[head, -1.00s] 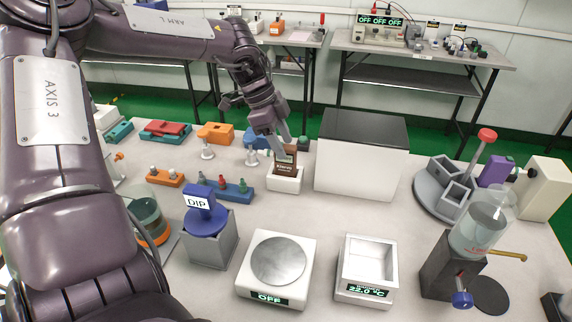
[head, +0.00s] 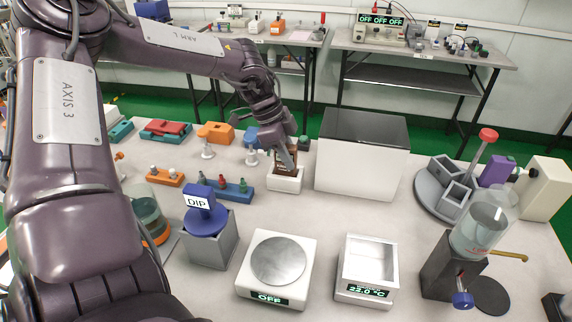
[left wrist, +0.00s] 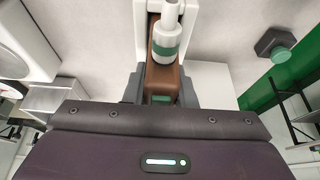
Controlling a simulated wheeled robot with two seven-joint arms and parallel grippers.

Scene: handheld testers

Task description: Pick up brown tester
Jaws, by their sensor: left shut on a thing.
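The brown tester (head: 286,157) stands upright in a small white holder (head: 285,181) on the table, left of the white box. My left gripper (head: 292,150) reaches down to it from above and behind, and its jaws are shut on the tester. In the left wrist view the brown tester (left wrist: 163,80) sits between the two grey fingers, with a white and green fitting (left wrist: 166,42) in front of it. The tester's lower part is hidden inside the holder. My right gripper is not in view.
A large white box with a dark top (head: 362,155) stands close to the right of the holder. A blue rack (head: 232,190) with small bottles is to the left. A scale (head: 278,261) and a 22.0 °C unit (head: 368,266) are in front, with clear table between.

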